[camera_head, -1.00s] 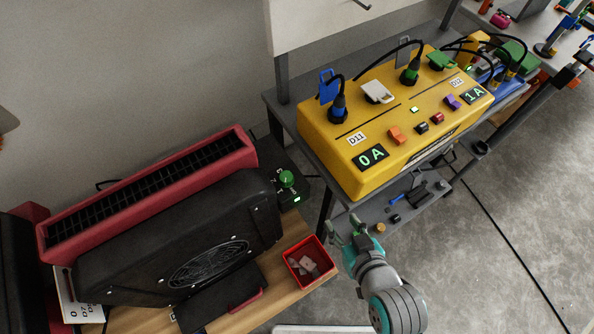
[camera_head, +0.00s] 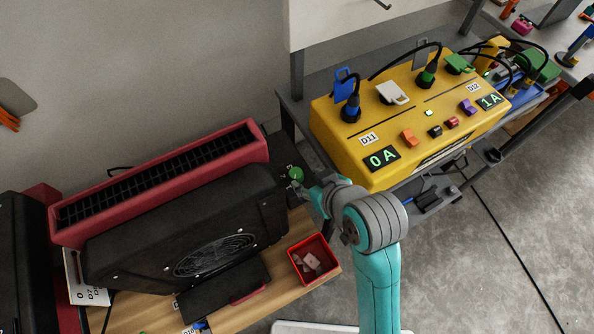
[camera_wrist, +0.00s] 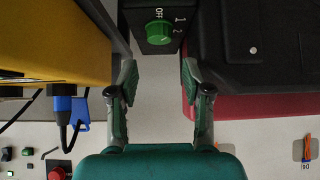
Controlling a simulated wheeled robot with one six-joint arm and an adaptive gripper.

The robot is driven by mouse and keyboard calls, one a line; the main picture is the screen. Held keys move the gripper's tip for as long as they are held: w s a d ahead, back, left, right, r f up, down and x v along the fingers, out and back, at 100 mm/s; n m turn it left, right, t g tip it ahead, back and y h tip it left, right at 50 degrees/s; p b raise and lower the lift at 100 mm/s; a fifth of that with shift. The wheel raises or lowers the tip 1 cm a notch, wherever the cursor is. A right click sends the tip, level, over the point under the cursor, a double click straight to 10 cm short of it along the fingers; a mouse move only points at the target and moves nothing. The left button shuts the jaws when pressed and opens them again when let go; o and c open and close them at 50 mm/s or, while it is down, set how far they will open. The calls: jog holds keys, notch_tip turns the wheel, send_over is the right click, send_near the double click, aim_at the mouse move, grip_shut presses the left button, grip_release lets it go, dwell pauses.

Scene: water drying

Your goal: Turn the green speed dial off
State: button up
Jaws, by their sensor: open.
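The green speed dial (camera_head: 296,173) sits on a small black box behind the wooden table, between the black fan unit and the yellow box. In the wrist view the dial (camera_wrist: 159,32) shows on the black box's face, with "OFF", "1" and "2" printed around it. My gripper (camera_head: 308,192) is close to the dial in the head view, just right of and below it. In the wrist view my gripper (camera_wrist: 160,80) is open and empty, its fingers apart on either side of the line to the dial, not touching it. The dial's exact setting is hard to tell.
The yellow power box (camera_head: 375,165) with cables and switches stands to the right. The black fan unit (camera_head: 190,245) with a red grille housing (camera_head: 160,180) stands to the left. A red bin (camera_head: 314,259) lies on the wooden table below the gripper.

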aim_at(296, 173)
jog(key=x, duration=0.8)
jog(key=shift+w+a+f, duration=0.1)
jog(key=shift+w+f, duration=0.1)
jog(key=c, duration=0.9)
jog(key=shift+o, duration=0.2)
jog(key=n+g+y, duration=0.1)
jog(key=n+y, duration=0.1)
jog(key=n, duration=0.1)
jog(key=shift+w+g, duration=0.15)
jog(key=shift+g, duration=0.25)
jog(key=shift+n+g+y, duration=0.7)
jog(key=shift+n+g, duration=0.6)
jog(key=shift+n, duration=0.8)
